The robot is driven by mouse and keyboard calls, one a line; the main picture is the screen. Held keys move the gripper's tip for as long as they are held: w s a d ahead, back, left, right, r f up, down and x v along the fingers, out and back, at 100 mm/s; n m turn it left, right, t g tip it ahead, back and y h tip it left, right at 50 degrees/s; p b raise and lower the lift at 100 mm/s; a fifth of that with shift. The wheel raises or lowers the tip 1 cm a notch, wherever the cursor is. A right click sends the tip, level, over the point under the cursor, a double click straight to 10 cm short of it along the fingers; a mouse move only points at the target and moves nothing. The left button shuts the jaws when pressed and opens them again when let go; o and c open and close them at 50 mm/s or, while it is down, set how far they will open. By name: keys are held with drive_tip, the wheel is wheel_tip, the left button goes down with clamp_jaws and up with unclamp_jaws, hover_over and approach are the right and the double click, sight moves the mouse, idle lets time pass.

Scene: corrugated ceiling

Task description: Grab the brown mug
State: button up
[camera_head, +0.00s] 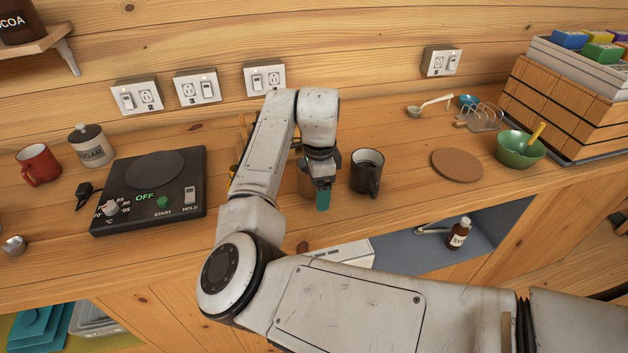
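My gripper (322,190) hangs over the counter near the middle, pointing down. One teal fingertip shows in front of a brownish-grey cup-like vessel (305,180), which the gripper partly hides. I cannot tell whether the fingers touch it or how far apart they are. A dark, charcoal-looking mug (367,173) stands upright just to the right of the gripper, apart from it, with its handle toward the front. A red mug (38,165) stands at the far left. No mug shows a clear brown colour.
A round cork mat (457,164), a green bowl (519,150) and a wooden crate (560,105) are to the right. An open compartment (400,252) with a bottle (459,234) lies below the counter edge.

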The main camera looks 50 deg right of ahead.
drive_tip(key=shift+c, duration=0.3)
clamp_jaws()
idle(0.4)
drive_tip(key=shift+r, duration=0.2)
